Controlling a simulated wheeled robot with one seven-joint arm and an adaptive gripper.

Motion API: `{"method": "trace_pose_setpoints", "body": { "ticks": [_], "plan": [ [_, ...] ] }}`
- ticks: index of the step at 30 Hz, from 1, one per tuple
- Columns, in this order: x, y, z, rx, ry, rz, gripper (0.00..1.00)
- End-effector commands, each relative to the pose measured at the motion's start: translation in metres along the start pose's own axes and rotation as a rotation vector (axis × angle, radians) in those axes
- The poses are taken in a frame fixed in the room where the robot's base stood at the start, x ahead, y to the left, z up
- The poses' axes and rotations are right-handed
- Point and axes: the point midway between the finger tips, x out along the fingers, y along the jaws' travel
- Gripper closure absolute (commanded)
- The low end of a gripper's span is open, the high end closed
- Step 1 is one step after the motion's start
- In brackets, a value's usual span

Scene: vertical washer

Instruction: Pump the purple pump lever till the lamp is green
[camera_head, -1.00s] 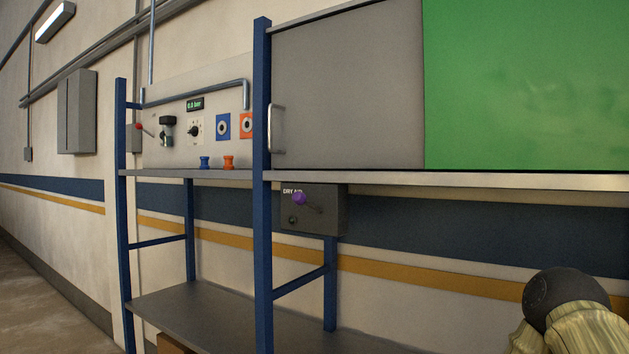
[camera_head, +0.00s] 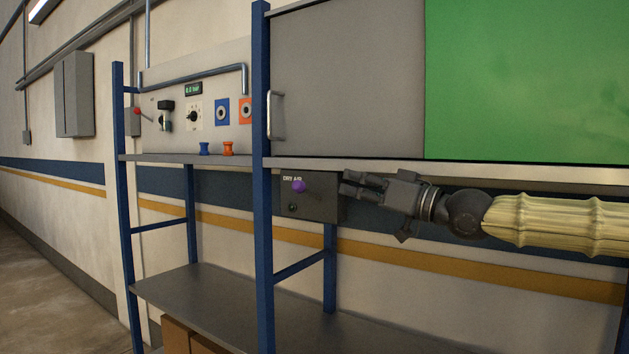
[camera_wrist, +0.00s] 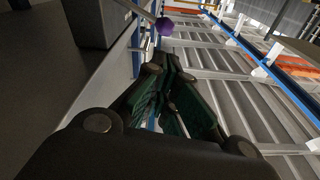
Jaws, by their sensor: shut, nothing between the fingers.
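The purple knob (camera_head: 299,187) of the pump lever sticks out from a dark grey box (camera_head: 325,208) marked "DRY AIR", under the shelf. The knob also shows at the top of the wrist view (camera_wrist: 164,26), on a pale rod. A small dark round spot (camera_head: 292,208) sits on the box below the knob; no green glow shows there. My gripper (camera_head: 346,183) is shut and empty, to the right of the knob and apart from it, pointing left. The wrist view shows its fingers (camera_wrist: 172,65) together, just below the knob.
A blue rack post (camera_head: 262,180) stands left of the box. The shelf edge (camera_head: 450,173) runs just above my gripper. A control panel (camera_head: 215,110) with a small green display is at the left. Open space lies below the box above the lower shelf (camera_head: 210,300).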

Motion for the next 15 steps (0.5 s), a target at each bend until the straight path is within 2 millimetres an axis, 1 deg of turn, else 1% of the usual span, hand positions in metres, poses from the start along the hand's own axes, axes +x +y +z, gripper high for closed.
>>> {"method": "trace_pose_setpoints", "body": {
  "ticks": [1, 3, 5, 8, 15],
  "plan": [
    [-0.005, -0.001, -0.017, -0.019, 0.020, 0.000, 1.00],
    [-0.010, -0.003, -0.031, -0.035, 0.036, 0.001, 1.00],
    [-0.012, -0.004, -0.038, -0.043, 0.043, 0.001, 1.00],
    [-0.013, -0.004, -0.041, -0.047, 0.046, 0.001, 1.00],
    [-0.012, -0.004, -0.040, -0.045, 0.045, 0.001, 1.00]
  ]
}}
